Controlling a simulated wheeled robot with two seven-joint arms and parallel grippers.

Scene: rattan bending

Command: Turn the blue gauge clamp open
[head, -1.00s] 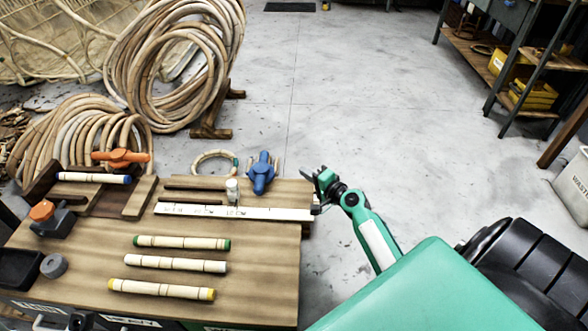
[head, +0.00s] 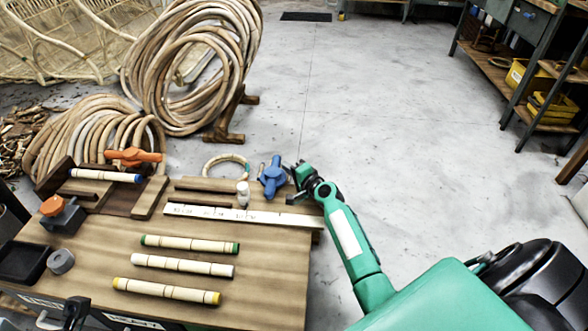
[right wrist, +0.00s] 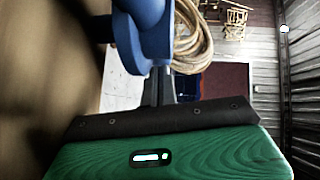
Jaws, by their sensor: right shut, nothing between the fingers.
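The blue gauge clamp (head: 272,177) stands at the far right edge of the wooden bench, its handle pointing up and toward the back. My right gripper (head: 291,171) is just right of it, shut and empty. In the right wrist view the fingers of my right gripper (right wrist: 160,88) are together, and the blue clamp (right wrist: 142,35) fills the space right beyond their tips. I cannot tell whether they touch it. A dark part (head: 75,312) at the bottom left edge may be my left gripper; its fingers cannot be made out.
A white ruler strip (head: 238,215) and a small white cylinder (head: 243,193) lie near the clamp. Several rattan rods (head: 190,244) lie across the bench. An orange clamp (head: 133,156) stands at the back left. Rattan coils (head: 190,70) stand behind.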

